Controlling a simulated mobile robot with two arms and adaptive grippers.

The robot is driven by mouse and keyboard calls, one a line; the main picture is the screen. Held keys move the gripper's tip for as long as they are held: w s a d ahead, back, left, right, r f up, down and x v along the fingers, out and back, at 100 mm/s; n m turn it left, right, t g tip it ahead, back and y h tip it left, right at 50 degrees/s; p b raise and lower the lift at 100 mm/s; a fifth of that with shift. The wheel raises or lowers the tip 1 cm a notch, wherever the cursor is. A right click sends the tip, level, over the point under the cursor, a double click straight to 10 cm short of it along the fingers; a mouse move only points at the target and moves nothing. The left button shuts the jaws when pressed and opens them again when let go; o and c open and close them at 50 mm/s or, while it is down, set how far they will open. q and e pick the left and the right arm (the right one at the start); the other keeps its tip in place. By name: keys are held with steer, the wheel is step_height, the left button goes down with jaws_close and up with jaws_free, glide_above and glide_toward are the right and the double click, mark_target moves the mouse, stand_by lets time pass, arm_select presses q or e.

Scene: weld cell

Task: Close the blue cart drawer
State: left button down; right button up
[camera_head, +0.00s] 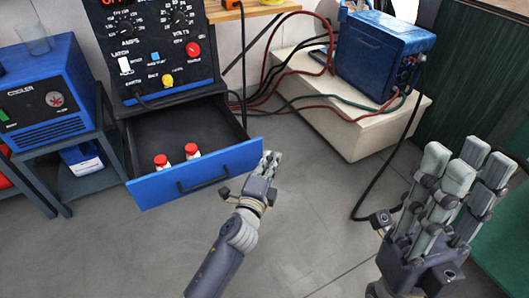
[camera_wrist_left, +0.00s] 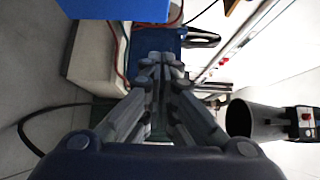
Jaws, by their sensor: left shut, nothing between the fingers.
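The blue cart drawer (camera_head: 222,168) stands pulled open below the black control panel in the head view. Its blue front has a dark handle (camera_head: 203,184). Two white bottles with red caps (camera_head: 162,162) (camera_head: 192,151) stand inside, near the front. My left gripper (camera_head: 271,160) is shut and empty, just beyond the right end of the drawer front. I cannot tell whether it touches the drawer. Its closed fingers (camera_wrist_left: 155,75) also show in the left wrist view. My right gripper (camera_head: 466,165) is open and empty at the right, away from the drawer.
A blue machine (camera_head: 382,52) sits on a cream block (camera_head: 357,132) at the back right, with cables around it. A blue cooler (camera_head: 45,95) stands on a stand at the left. Grey floor (camera_head: 310,215) in front of the drawer is clear.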

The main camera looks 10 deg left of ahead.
arm_select(q)
steer(key=w+a, duration=0.1)
steer(key=w, duration=0.1)
steer(key=w+a, duration=0.1)
steer(key=shift+w+a+b, duration=0.1)
steer(key=shift+w+b, duration=0.2)
steer(key=shift+w, duration=0.05)
steer(key=shift+w, duration=0.1)
